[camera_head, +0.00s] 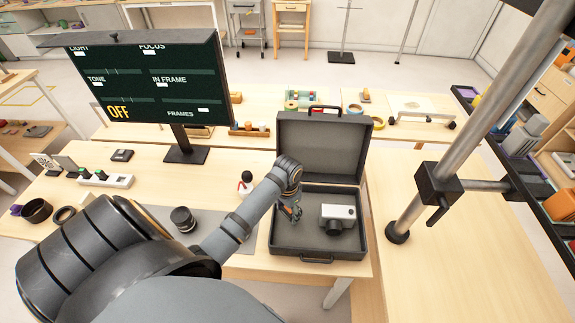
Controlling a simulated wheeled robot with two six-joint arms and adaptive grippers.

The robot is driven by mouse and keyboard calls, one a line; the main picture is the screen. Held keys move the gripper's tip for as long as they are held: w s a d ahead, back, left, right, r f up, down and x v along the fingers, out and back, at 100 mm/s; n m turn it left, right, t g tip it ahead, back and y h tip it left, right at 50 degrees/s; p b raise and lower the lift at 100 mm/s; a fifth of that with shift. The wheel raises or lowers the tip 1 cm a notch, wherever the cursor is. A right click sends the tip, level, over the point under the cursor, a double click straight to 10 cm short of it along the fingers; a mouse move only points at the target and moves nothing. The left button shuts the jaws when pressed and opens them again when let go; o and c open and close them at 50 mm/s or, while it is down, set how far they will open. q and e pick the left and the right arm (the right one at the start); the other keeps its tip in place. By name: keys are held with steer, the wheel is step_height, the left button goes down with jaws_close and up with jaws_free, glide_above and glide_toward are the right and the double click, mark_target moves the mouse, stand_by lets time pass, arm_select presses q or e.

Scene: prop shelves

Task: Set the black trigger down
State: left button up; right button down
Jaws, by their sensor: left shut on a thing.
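My left arm reaches from the lower left to the open dark grey case. My left gripper (291,211) points down over the left part of the case's bottom half (318,254). It is shut on a small dark thing, taken as the black trigger, which the fingers mostly hide. I cannot tell whether that thing touches the case floor. A white camera (338,216) with a black lens lies in the case, to the right of the gripper. The case lid (322,147) stands open behind. My right gripper is out of view.
A black lens (183,219) and a small black-and-white figure (246,184) stand left of the case. A monitor (150,82) reading OFF stands at the back left. A metal pole (482,105) rises at right. The right table top (470,255) is bare.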

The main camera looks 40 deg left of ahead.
mark_target(287, 216)
arm_select(q)
steer(key=f, duration=0.1)
steer(key=f+p, duration=0.1)
steer(key=f, duration=0.1)
steer(key=shift+w+a+f, duration=0.1)
steer(key=shift+w+f, duration=0.05)
steer(key=shift+w, duration=0.05)
steer(key=shift+f, duration=0.1)
steer(key=o, duration=1)
steer(key=shift+f, duration=0.1)
steer(key=shift+r, duration=0.2)
step_height(287, 216, up, 12)
steer(key=shift+f+b, duration=0.1)
steer(key=shift+b, duration=0.45)
